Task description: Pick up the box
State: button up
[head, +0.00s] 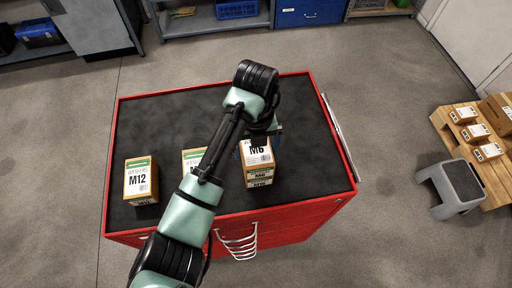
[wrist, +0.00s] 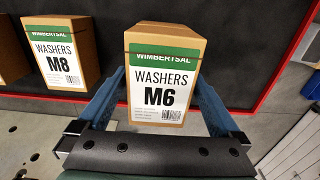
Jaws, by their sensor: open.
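A brown box labelled WASHERS M6 (wrist: 160,95), with a green band and white label, stands upright in the middle of the wrist view. In the head view this M6 box (head: 258,155) is at the right of the row on the cabinet top. My gripper (wrist: 158,78) is open, with one blue finger on each side of the M6 box. I cannot tell whether the fingers touch it. In the head view my gripper (head: 262,131) is at the box's far end, partly hidden by my arm.
The boxes stand on a red cabinet with a black top (head: 300,105). An M8 box (wrist: 58,55) is left of the M6 box; an M12 box (head: 140,182) is further left. A grey stool (head: 455,185) and a pallet with boxes (head: 465,130) are on the floor at right.

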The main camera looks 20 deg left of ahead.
jog(key=shift+f, duration=0.65)
jog(key=shift+r, duration=0.1)
grip_shut()
